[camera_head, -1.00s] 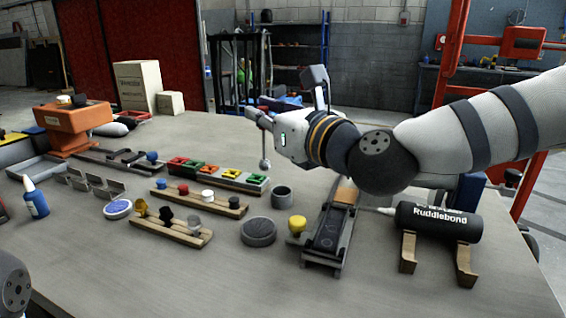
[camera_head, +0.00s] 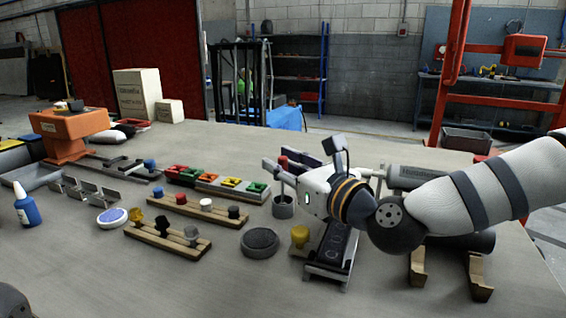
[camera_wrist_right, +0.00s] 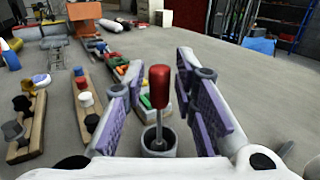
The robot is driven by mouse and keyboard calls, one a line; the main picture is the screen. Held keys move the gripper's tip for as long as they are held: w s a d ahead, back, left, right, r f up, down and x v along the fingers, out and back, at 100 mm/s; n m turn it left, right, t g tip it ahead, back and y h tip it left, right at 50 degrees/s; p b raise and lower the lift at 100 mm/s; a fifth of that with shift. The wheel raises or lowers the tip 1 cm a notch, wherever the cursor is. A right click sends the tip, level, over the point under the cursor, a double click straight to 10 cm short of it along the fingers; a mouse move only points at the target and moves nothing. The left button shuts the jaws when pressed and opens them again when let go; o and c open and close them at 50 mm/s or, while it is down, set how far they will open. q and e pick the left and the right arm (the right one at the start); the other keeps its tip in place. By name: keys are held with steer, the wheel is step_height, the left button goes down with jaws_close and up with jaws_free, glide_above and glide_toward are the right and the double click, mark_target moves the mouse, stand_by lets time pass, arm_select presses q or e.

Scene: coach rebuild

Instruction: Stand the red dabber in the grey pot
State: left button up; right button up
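The red dabber (camera_wrist_right: 159,86) stands close to upright in the grey pot (camera_wrist_right: 158,142), its thin shaft going down inside the rim. In the head view the red dabber's handle (camera_head: 284,162) shows above the pot (camera_head: 283,209), partly hidden by my fingers. My right gripper (camera_head: 286,170) is around the handle, above the pot. In the wrist view its purple-padded fingers (camera_wrist_right: 159,76) are spread, with a gap on each side of the handle. The dabber's lower end is hidden in the pot.

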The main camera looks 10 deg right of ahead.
steer(key=shift+r, duration=0.1)
steer(key=shift+r, duration=0.3)
steer(key=p+v, duration=0.1)
steer(key=v, duration=1)
steer(key=shift+r, duration=0.15)
steer(key=shift+s+d, duration=0.15)
steer(key=shift+s, duration=0.2)
arm_select(q)
steer(key=shift+w+r+t, duration=0.4)
steer(key=shift+w+r, duration=0.5)
steer(key=shift+w, duration=0.05)
arm_select(e)
steer(key=shift+s+f, duration=0.15)
steer(key=shift+f, duration=0.05)
